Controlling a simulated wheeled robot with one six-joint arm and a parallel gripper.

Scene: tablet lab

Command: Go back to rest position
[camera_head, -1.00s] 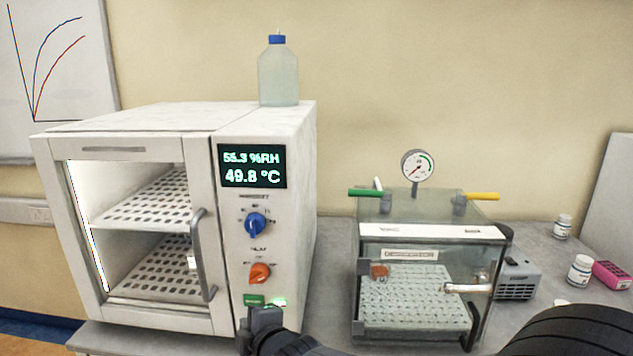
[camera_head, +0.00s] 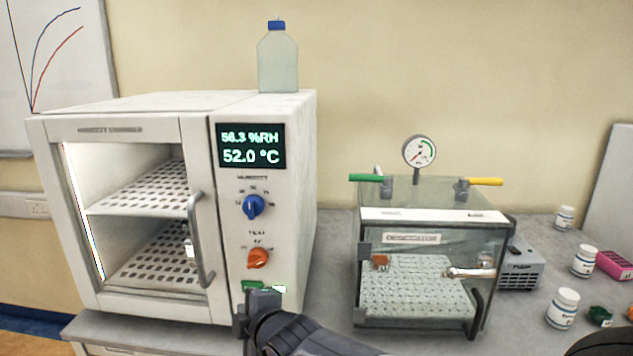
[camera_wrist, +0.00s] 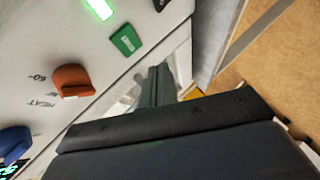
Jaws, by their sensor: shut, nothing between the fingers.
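My gripper (camera_head: 248,306) is in front of the lower right of the white humidity chamber (camera_head: 203,255), close to its green switch (camera_head: 252,286). The gripper is shut and holds nothing. In the wrist view my gripper (camera_wrist: 160,76) is near the chamber's control panel, with the green switch (camera_wrist: 126,40) and orange heat knob (camera_wrist: 73,81) beside it. A small lit green light shows by the switch. The chamber display (camera_head: 251,146) reads 56.3 %RH and 52.0 °C. I cannot tell whether the fingers touch the panel.
A glass desiccator (camera_head: 433,215) with a gauge stands to the right of the chamber. A grey pump (camera_head: 520,270), several white bottles (camera_head: 563,308) and a pink rack (camera_head: 614,265) are further right. A bottle (camera_head: 277,58) stands on top of the chamber.

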